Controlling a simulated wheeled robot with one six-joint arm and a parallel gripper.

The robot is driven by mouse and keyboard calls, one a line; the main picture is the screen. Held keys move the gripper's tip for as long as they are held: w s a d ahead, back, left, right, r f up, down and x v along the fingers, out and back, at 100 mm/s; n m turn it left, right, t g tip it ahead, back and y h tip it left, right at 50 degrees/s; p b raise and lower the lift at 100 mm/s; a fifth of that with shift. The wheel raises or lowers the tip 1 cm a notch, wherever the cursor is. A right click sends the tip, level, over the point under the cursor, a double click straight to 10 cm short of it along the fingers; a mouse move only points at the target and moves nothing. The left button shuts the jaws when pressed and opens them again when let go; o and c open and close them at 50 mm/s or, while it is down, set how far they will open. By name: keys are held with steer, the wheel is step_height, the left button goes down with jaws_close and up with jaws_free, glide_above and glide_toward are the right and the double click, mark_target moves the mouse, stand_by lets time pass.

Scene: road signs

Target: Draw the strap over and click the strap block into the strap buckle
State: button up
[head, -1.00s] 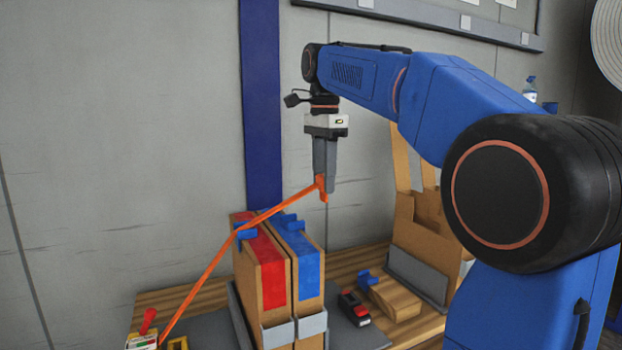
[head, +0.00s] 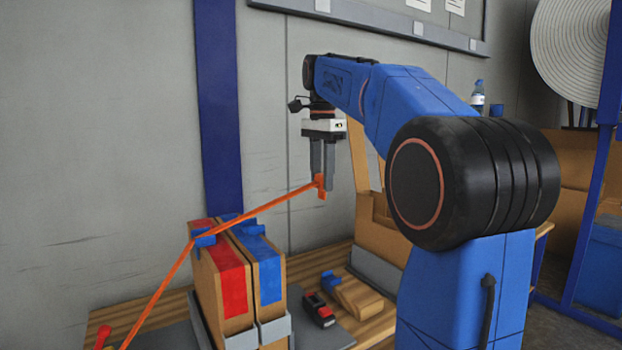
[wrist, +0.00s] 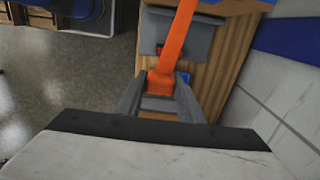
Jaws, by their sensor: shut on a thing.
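My gripper (head: 322,183) is shut on the orange strap block (head: 321,187) at the end of the orange strap (head: 160,290). In the wrist view the strap block (wrist: 160,84) sits between the fingertips. The strap rises from the lower left, bends over the blue corner piece (head: 205,238) on top of the boxes, and slopes up right to my gripper, which is in the air right of the boxes. The strap buckle (head: 319,310), black and red, lies on the bench right of the boxes, below my gripper.
Two upright boxes stand side by side, one with a red band (head: 231,280) and one with a blue band (head: 265,265). A wooden block with a blue piece (head: 352,296) lies right of the buckle. A cardboard holder (head: 375,215) stands behind.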

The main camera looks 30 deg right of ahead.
steer(key=w+f, duration=0.2)
steer(key=f, duration=0.9)
steer(key=w+d+f, duration=0.1)
steer(key=w+f, duration=0.1)
steer(key=f, duration=1)
steer(key=w+d+f, duration=0.1)
steer(key=w+f, duration=0.2)
steer(key=f, duration=0.8)
steer(key=shift+f, duration=1.35)
steer(key=shift+f, duration=0.55)
steer(key=o, duration=0.9)
step_height(320, 180, up, 17)
steer(key=shift+r, duration=0.2)
